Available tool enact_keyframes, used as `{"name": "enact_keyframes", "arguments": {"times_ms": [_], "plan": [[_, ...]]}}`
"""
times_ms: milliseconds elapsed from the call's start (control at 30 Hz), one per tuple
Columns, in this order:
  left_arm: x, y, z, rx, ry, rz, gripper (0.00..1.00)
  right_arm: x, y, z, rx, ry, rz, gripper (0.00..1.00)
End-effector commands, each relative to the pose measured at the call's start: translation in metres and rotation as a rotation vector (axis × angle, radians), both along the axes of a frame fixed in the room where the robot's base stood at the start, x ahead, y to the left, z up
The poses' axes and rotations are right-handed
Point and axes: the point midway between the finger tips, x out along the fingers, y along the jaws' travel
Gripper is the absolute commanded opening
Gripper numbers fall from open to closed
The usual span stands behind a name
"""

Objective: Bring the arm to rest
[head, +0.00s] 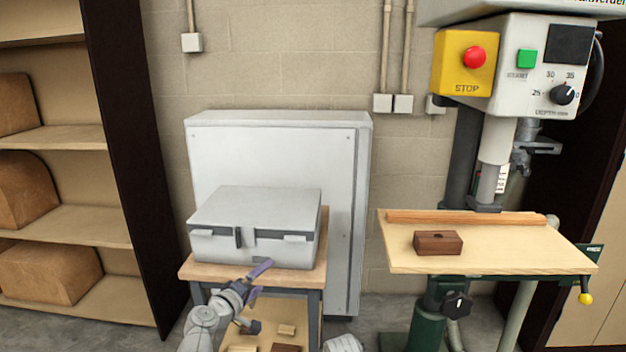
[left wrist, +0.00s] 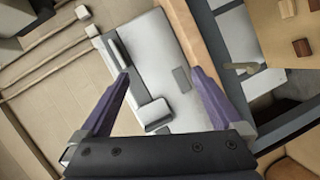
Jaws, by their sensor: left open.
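My left arm comes in from the bottom of the head view, and its left gripper (head: 261,279) is in front of the small wooden table (head: 190,270). Its purple fingers show spread apart with nothing between them in the left wrist view (left wrist: 160,82). A grey case (head: 255,212) with a dark latch stands closed on the table, behind the gripper. It also shows beyond the fingers in the left wrist view (left wrist: 165,60). I cannot tell whether the gripper touches the table edge. My right gripper is not in view.
Small wooden blocks (head: 287,330) lie on the table's lower shelf. A drill press with a stop button (head: 474,57) stands at right, a dark brown block (head: 438,243) and wooden strip (head: 465,217) on its board. A grey cabinet (head: 345,180) stands behind; shelves (head: 75,225) stand at left.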

Motion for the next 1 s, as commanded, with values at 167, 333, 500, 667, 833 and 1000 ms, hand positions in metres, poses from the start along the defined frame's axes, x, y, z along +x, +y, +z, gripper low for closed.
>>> {"name": "enact_keyframes", "arguments": {"times_ms": [167,333,500,667,833,1000], "plan": [[-0.054,-0.054,-0.076,0.369,0.229,-0.321,1.00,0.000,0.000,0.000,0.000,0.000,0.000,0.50],[-0.113,-0.052,-0.135,0.660,0.481,-0.523,1.00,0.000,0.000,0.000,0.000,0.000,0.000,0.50],[-0.160,-0.027,-0.165,0.870,0.705,-0.628,1.00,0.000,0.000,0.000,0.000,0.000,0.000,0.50],[-0.199,0.003,-0.174,1.028,0.906,-0.679,1.00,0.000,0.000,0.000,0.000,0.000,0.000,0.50],[-0.212,-0.029,-0.132,1.093,0.908,-0.761,1.00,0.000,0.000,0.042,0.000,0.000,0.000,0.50],[-0.229,-0.062,-0.096,1.161,0.902,-0.848,1.00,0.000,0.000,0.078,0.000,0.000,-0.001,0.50]]}}
